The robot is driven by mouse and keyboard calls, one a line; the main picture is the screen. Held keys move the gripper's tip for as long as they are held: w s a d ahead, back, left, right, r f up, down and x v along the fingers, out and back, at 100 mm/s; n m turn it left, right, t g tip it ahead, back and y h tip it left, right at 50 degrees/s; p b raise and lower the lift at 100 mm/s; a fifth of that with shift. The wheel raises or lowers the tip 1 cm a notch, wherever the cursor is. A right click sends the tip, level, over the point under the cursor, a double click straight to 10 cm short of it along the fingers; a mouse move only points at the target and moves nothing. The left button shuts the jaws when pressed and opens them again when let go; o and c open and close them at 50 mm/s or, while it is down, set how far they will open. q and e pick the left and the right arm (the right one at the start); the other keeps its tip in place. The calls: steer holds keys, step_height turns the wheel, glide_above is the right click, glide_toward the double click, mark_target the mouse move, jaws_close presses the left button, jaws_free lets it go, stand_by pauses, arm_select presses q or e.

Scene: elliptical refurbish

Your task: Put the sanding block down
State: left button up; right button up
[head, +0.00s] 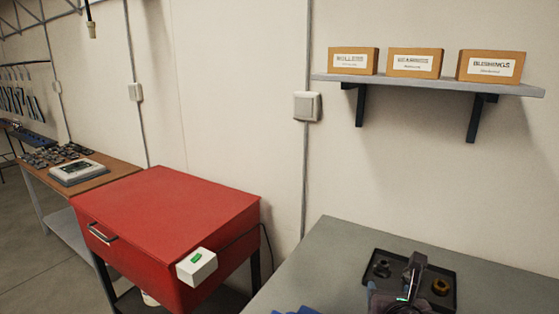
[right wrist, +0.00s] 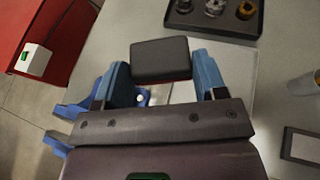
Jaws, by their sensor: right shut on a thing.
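The sanding block (right wrist: 160,58), a dark grey block with a thin reddish lower edge, is between the blue fingers of my right gripper (right wrist: 163,76) in the right wrist view. The gripper is shut on it. The block shows over the grey table, with a pale rectangle (right wrist: 238,78) beneath or behind it; I cannot tell whether it touches the surface. In the head view my right gripper (head: 404,302) is at the bottom edge, partly cut off, in front of the black tray. My left gripper is not clearly seen.
A black tray (head: 452,278) with several round metal parts lies on the grey table (head: 335,245). A blue piece (right wrist: 72,112) is left of the gripper. A pale cup (right wrist: 304,84) and a dark-framed plate (right wrist: 301,146) are at right. A red cabinet (head: 170,215) stands left.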

arm_select(q)
steer(key=shift+w+f+b, duration=0.3)
steer(key=shift+f+b, duration=0.3)
steer(key=shift+b, duration=0.15)
arm_select(e)
steer(key=s+f+y, duration=0.1)
steer(key=s+a+f+n+y, duration=0.1)
steer(key=f+n, duration=0.1)
steer(key=f, duration=0.1)
steer(key=shift+s+a+f+y, duration=0.1)
steer(key=shift+s+a+y, duration=0.05)
steer(key=shift+s+y, duration=0.25)
arm_select(q)
steer(key=shift+r, duration=0.1)
